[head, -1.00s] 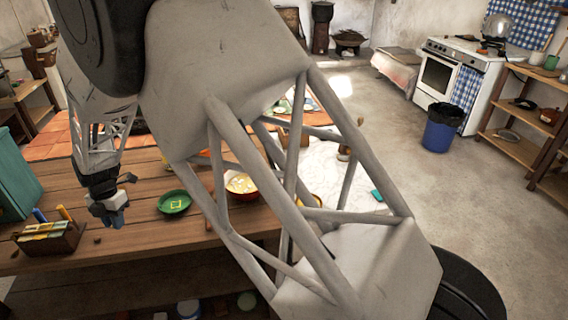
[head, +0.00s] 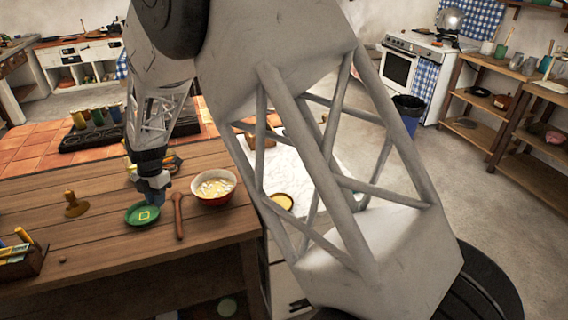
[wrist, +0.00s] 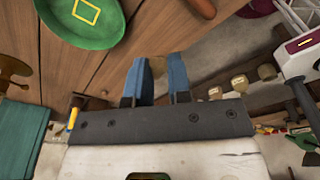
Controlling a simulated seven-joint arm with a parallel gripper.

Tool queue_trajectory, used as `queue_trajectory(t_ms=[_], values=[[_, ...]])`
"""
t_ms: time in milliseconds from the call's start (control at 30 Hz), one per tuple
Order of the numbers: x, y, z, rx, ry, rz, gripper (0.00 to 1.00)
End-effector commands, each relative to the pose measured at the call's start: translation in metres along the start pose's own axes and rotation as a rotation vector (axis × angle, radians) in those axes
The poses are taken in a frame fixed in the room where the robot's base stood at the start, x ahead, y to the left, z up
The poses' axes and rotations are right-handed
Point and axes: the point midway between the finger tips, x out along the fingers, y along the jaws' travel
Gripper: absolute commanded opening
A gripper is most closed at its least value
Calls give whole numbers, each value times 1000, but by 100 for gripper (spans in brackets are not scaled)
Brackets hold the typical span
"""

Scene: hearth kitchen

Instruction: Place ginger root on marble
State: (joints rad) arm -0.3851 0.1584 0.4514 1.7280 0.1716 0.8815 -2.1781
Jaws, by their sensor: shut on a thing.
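My gripper (head: 157,192) hangs over the wooden table, just above and beside the green dish, in the head view. In the wrist view its two blue fingers (wrist: 161,78) stand a little apart. I cannot pick out the ginger root for certain in any view. The white marble surface (head: 292,160) lies right of the wooden table, partly hidden behind my arm. A round yellow item (head: 283,201) lies at its near edge.
The green dish (head: 134,215) stands below my gripper. A wooden pestle-like item (head: 76,206) and a box of packets (head: 20,264) are left. The table's front is mostly clear.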

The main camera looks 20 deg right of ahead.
Motion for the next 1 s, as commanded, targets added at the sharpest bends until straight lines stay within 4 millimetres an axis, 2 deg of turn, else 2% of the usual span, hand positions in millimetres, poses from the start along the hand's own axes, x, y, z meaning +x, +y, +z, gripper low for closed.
queue_trajectory(t_ms=[100, 400, 1000], values=[[-4, -20, 26, 50, 0, 8, 0], [-13, -73, 81, 170, 0, 25, 0], [-27, -190, 172, 409, -1, 62, 0]])
